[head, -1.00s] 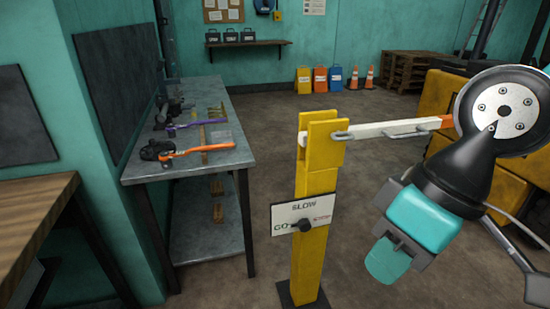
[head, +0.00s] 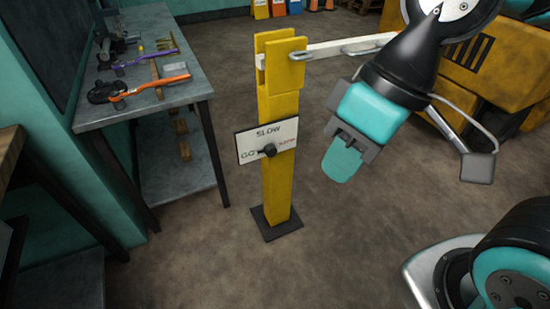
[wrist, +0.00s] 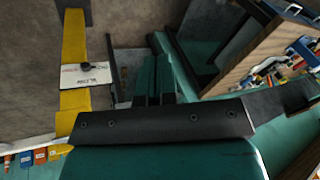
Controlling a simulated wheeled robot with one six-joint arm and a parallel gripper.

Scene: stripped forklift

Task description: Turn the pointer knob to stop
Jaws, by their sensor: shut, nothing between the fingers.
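The pointer knob (head: 268,151) is small and black, on a white sign plate (head: 284,131) fixed to a yellow post (head: 278,200). The plate reads GO at left, SLOW at top and a red word, apparently STOP, at right. The knob's pointer seems to lie toward GO, but it is small. My gripper (head: 341,165) is shut and empty, with teal fingers tilted downward, to the right of the plate and apart from it. In the wrist view the plate (wrist: 95,80) shows upside down, left of my fingers (wrist: 154,80).
A pale barrier arm (head: 340,50) runs right from the post top, behind my arm. A metal workbench (head: 165,97) with tools stands at left. A yellow forklift body (head: 470,80) is at the right back. The floor in front of the post is clear.

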